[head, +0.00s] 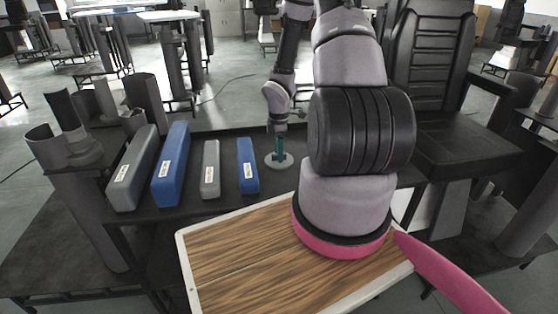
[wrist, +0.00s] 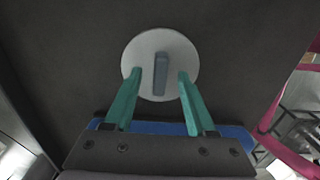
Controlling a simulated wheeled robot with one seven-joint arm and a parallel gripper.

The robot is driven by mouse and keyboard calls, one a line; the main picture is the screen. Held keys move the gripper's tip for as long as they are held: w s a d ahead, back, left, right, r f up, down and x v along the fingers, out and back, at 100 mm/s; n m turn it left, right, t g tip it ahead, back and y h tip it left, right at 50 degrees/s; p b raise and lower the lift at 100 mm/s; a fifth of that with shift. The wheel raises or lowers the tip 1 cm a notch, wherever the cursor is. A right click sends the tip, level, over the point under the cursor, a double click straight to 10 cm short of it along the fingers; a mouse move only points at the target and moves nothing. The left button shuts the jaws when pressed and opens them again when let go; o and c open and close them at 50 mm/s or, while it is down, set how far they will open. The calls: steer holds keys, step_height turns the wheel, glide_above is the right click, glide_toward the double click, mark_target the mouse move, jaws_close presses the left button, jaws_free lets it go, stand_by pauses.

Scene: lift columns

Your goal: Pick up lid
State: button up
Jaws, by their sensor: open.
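The lid is a round pale grey disc (wrist: 146,84) with an upright bar-shaped grey handle, lying on the dark table. It also shows in the head view (head: 279,161), below my gripper (head: 280,149). In the wrist view my gripper's two green fingers (wrist: 155,88) are open. They reach over the lid, one on each side of its handle, with a gap on both sides. I cannot tell how high the fingertips are above the disc. The fingers hide small parts of the lid's lower edge.
On the dark table (head: 222,207), left of the lid, lie a blue block (head: 247,166), a grey block (head: 210,170), a longer blue block (head: 171,165) and a longer grey block (head: 134,170). A wood-topped board (head: 230,260) is in front. A black chair (head: 440,80) stands right.

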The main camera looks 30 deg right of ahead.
steer(key=shift+c, duration=0.3)
jaws_close()
